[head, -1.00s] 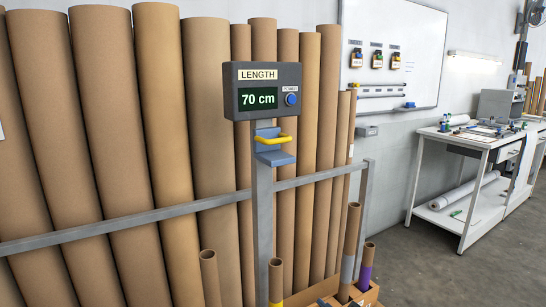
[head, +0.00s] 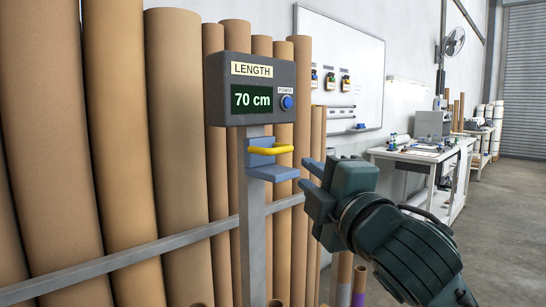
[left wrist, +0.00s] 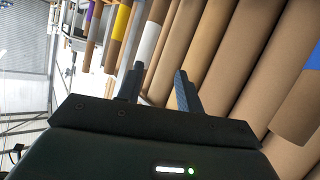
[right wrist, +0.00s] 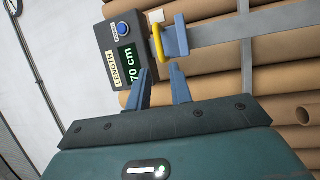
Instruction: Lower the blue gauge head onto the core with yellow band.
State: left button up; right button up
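The blue gauge head (head: 272,172) with its yellow handle (head: 272,150) sits on the grey post below the length display. My right gripper (head: 305,174) is open and empty, just right of the gauge head. In the right wrist view the gauge head (right wrist: 177,40) and handle (right wrist: 157,46) lie ahead of the open fingers (right wrist: 161,72). The core with yellow band (left wrist: 121,24) shows in the left wrist view. In the head view only a core's top (head: 275,303) shows at the bottom edge, its band out of frame. My left gripper (left wrist: 158,75) is open and empty.
The display box (head: 256,90) reads 70 cm. A grey rail (head: 130,262) crosses in front of tall brown tubes (head: 112,110). A core with a purple band (head: 358,297) stands low at right. A workbench (head: 420,155) stands behind my right arm.

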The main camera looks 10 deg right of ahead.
aim_at(281, 152)
jog(key=x, duration=1.3)
jog(key=shift+d+r+p, duration=0.1)
jog(key=shift+p, duration=0.25)
jog(key=shift+c, duration=0.5)
grip_shut()
